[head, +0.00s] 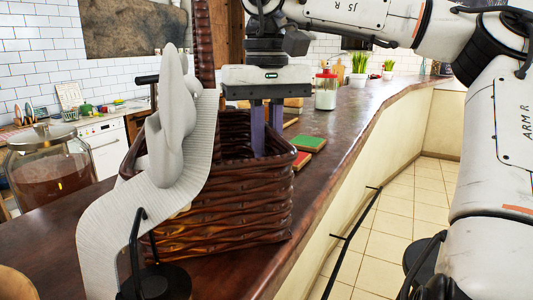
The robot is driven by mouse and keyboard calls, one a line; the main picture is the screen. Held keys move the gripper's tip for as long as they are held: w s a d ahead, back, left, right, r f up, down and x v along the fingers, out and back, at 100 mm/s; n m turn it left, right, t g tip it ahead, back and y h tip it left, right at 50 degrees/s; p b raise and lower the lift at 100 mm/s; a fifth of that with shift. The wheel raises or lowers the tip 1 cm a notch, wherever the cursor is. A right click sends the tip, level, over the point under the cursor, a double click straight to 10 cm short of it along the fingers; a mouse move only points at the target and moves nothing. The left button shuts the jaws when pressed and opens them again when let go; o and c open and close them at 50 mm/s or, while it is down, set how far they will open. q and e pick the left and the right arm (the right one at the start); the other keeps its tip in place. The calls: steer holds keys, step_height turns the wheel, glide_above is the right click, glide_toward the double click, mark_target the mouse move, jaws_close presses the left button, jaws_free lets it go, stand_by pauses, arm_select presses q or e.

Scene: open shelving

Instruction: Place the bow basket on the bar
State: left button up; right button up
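The bow basket (240,205) is a dark brown, glossy woven basket standing upright on the dark wooden bar (325,160). A tall woven handle rises from it. A large pale grey ribbon bow (172,135) hangs over its left side and hides much of that side. My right gripper (266,140) comes down from above at the basket's far right. Its two purplish fingers are a little apart and reach down at the basket's rim, with their tips partly hidden. I cannot tell whether they pinch the rim. My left gripper is not in view.
A glass jar of brown liquid (50,170) stands at left. Red and green books (308,144) lie behind the basket, with a red-lidded jar (326,92) and potted plants (360,65) further back. The bar's right edge drops to a tiled floor (410,205).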

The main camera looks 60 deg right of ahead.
steer(key=o, duration=0.4)
steer(key=shift+r, duration=0.1)
step_height(320, 180, up, 12)
steer(key=shift+r, duration=0.1)
stand_by(0.5)
